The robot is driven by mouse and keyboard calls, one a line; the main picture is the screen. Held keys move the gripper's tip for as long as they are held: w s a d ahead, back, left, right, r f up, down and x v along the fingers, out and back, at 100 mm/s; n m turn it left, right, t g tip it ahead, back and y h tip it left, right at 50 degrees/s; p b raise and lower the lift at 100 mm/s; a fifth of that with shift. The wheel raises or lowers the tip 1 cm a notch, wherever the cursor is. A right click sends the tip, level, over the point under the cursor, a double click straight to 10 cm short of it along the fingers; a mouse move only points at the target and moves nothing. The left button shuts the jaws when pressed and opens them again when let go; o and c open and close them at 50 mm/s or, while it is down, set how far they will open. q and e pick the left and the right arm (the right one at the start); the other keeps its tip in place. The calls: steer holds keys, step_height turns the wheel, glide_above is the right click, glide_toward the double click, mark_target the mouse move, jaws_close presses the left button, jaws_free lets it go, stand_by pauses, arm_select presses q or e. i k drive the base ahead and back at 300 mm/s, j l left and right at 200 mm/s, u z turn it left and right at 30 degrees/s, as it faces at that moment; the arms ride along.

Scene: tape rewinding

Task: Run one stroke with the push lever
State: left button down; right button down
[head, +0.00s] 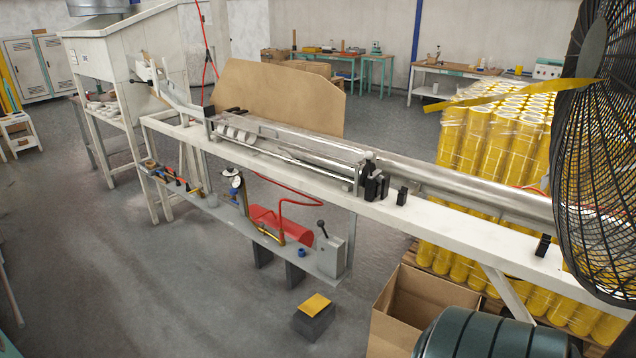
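A lever (324,231) with a dark ball knob stands on a grey box (330,256) at the right end of the low shelf under the machine; it looks like the push lever. It leans a little to the left in the head view. Above it, a long metal tube and rod assembly (290,140) lies along the white bench (440,212). A black block clamp (374,184) sits near the middle of the bench. Neither of my grippers is in view, and nothing touches the lever.
A pedal-like block with a yellow top (315,304) is on the floor below the lever. An open cardboard box (410,300), a dark green ribbed cylinder (495,335) and a black fan (597,150) crowd the right. Floor at left front is clear.

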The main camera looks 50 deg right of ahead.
mark_target(321, 223)
steer(key=i+z, duration=0.8)
steer(key=z, duration=0.15)
steer(key=i+j+z, duration=0.25)
steer(key=z, duration=0.2)
steer(key=i+j+z, duration=0.9)
steer(key=j+z, duration=0.15)
steer(key=i+j+z, duration=0.25)
steer(key=j, duration=0.15)
steer(key=j+z, duration=0.3)
steer(key=i+j, duration=0.1)
steer(key=j, duration=0.3)
